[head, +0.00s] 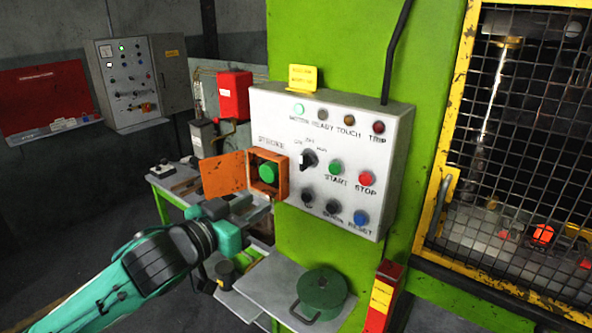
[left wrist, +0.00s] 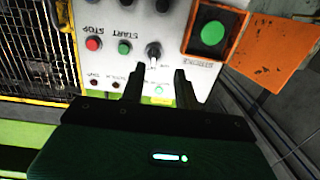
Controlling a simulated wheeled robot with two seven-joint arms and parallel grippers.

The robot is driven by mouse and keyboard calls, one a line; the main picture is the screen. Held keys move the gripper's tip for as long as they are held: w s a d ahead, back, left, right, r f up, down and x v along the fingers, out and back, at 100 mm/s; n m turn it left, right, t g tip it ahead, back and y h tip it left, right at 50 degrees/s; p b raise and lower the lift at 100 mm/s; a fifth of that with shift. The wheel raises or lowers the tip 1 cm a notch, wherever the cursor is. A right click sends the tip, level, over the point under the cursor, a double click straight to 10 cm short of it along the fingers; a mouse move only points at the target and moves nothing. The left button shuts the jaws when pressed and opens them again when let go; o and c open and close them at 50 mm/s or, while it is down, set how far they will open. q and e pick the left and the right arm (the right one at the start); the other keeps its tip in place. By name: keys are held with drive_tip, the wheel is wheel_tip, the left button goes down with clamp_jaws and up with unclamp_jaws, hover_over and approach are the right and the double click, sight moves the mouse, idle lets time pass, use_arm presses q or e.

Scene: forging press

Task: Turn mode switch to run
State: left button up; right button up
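The mode switch (head: 308,159) is a black rotary knob on the light-grey control panel (head: 376,200), under the row of lamps and left of the green START button. Small position labels surround it, too small to read surely, and I cannot tell exactly where it points. In the left wrist view, which shows the panel upside down, the mode switch (left wrist: 153,51) lies beyond the fingertips, roughly between them in the picture. My left gripper (head: 264,210) is open and empty, apart from the knob; it also shows in the left wrist view (left wrist: 158,77). My right gripper is out of view.
An orange box with its door (head: 222,174) swung open holds a green button (head: 268,172), left of the knob. START (head: 335,168) and STOP (head: 366,179) buttons are to the right. A green lidded pot (head: 322,292) stands on a shelf below. A mesh guard (head: 520,150) is at right.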

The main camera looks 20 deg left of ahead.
use_arm(q)
wheel_tip(320, 180, up, 3)
drive_tip(key=p, duration=0.6)
approach(300, 162)
drive_tip(key=shift+t+h, duration=0.3)
drive_tip(key=shift+h, duration=0.1)
drive_tip(key=x, duration=0.7)
drive_tip(key=shift+w+f, duration=0.2)
drive_tip(key=shift+w, duration=0.1)
drive_tip(key=shift+w+d+f, duration=0.1)
drive_tip(key=shift+w+d, duration=0.05)
drive_tip(key=shift+w, duration=0.25)
clamp_jaws()
